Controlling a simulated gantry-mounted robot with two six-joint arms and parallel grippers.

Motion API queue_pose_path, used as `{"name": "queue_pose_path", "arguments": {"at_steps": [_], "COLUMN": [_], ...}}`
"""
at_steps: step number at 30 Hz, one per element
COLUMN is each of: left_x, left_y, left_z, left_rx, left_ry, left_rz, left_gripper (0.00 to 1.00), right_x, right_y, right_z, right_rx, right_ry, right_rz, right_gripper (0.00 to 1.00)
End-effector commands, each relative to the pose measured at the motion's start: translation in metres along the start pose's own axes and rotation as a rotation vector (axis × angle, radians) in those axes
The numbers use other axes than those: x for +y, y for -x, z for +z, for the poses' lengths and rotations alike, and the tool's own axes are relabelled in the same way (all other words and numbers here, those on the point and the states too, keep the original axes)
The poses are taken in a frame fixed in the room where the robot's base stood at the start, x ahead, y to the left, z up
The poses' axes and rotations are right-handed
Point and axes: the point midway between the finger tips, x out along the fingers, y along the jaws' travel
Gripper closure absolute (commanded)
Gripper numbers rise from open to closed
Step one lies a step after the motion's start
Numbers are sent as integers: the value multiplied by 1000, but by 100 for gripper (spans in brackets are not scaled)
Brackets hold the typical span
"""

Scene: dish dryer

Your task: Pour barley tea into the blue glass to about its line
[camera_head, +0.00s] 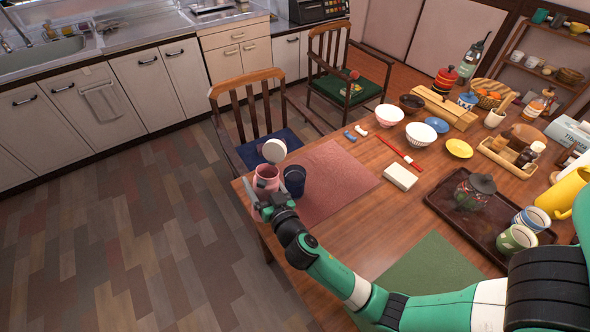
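A dark blue glass (294,181) stands upright near the left end of the table, at the edge of a reddish placemat (335,182). Its line and any liquid inside cannot be made out. A pink, jug-like vessel (266,176) is just left of the glass. A pale round lid-like piece (274,150) shows above its mouth. My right gripper (262,199) is at the near side of the pink vessel, with a finger beside it. The arm partly hides the vessel's lower part, and I cannot tell whether the fingers grip it. My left gripper is out of view.
A dark tray (445,206) holds a glass pot (475,190) and striped cups (517,239). A yellow kettle (565,193) is at the right edge. Bowls (389,115), red chopsticks (402,153) and a white box (400,177) lie beyond the placemat. A chair (250,115) stands behind.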

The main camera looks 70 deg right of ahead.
Motion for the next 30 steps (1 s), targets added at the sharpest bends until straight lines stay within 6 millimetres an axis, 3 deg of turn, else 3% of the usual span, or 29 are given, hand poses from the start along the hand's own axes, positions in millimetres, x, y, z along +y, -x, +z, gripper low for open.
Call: {"name": "queue_pose_path", "arguments": {"at_steps": [30], "left_x": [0], "left_y": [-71], "left_z": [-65], "left_rx": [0], "left_ry": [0], "left_rz": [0], "left_gripper": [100], "right_x": [14], "right_y": [-4], "right_z": [-33], "right_rx": [-126], "right_ry": [-484], "right_rz": [-2], "right_gripper": [100]}}
